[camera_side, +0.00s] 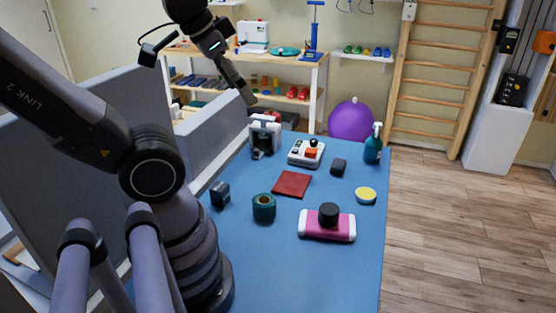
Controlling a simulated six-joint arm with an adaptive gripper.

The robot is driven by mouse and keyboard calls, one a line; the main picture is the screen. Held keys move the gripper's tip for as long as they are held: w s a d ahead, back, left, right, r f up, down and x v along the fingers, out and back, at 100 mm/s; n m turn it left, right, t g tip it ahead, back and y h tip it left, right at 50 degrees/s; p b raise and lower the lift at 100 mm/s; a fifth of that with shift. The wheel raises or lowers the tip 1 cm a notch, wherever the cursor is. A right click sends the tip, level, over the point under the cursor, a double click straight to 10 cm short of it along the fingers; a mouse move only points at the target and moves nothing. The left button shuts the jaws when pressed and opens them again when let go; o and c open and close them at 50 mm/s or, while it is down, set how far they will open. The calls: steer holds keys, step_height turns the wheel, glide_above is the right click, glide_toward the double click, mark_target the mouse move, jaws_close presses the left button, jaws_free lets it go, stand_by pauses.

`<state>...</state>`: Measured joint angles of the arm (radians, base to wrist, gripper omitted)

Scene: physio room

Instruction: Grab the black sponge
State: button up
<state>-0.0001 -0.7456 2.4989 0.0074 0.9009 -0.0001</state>
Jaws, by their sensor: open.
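Two small dark blocks stand on the blue table (340,270). One dark block (338,167) is at the back right, between the white box and the spray bottle. The other dark block (220,193) is at the left edge. Either could be the black sponge; I cannot tell which from this view. My gripper (247,96) is open, high above the table's back end, apart from both blocks. Its fingers are small and seen at an angle, and nothing shows between them.
On the table are a white device (265,136), a white box with coloured parts (306,153), a red cloth (292,184), a green roll (264,208), a yellow-topped dish (366,195), a pink roll (340,230) bearing a black cylinder (328,214), and a spray bottle (373,146).

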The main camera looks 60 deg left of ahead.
mark_target(339, 164)
steer(key=w+a+f+m+g+y, duration=0.2)
steer(key=w+a+f+m+y, duration=0.4)
steer(key=w+a, duration=0.4)
steer(key=w+a+f+m+g+y, duration=0.2)
steer(key=w+a+f+m+y, duration=0.2)
steer(key=w+a+m+y, duration=0.5)
steer(key=w+f+m+t+h, duration=0.2)
steer(key=w+f+m, duration=0.2)
steer(key=f, duration=0.4)
steer(key=w+d+f+m+t+h, duration=0.1)
steer(key=w+f+m+t+h, duration=0.1)
steer(key=f, duration=0.7)
steer(key=w+f+m+t+h, duration=0.2)
steer(key=w+f+m+t, duration=0.2)
steer(key=w+f+m, duration=0.2)
steer(key=shift+w+d+f+m, duration=0.2)
steer(key=shift+w+f, duration=0.3)
steer(key=shift+f, duration=0.2)
steer(key=shift+w+d+f+m, duration=0.1)
steer(key=shift+w+d+f, duration=0.05)
steer(key=shift+w+f, duration=0.45)
steer(key=shift+t, duration=0.3)
steer(key=x, duration=0.7)
steer(key=shift+a+f, duration=0.1)
steer(key=shift+f, duration=0.05)
steer(key=shift+f+x, duration=0.15)
steer(key=shift+x, duration=1.35)
steer(key=shift+f+x, duration=0.15)
steer(key=shift+x, duration=1.3)
steer(key=shift+s, duration=0.1)
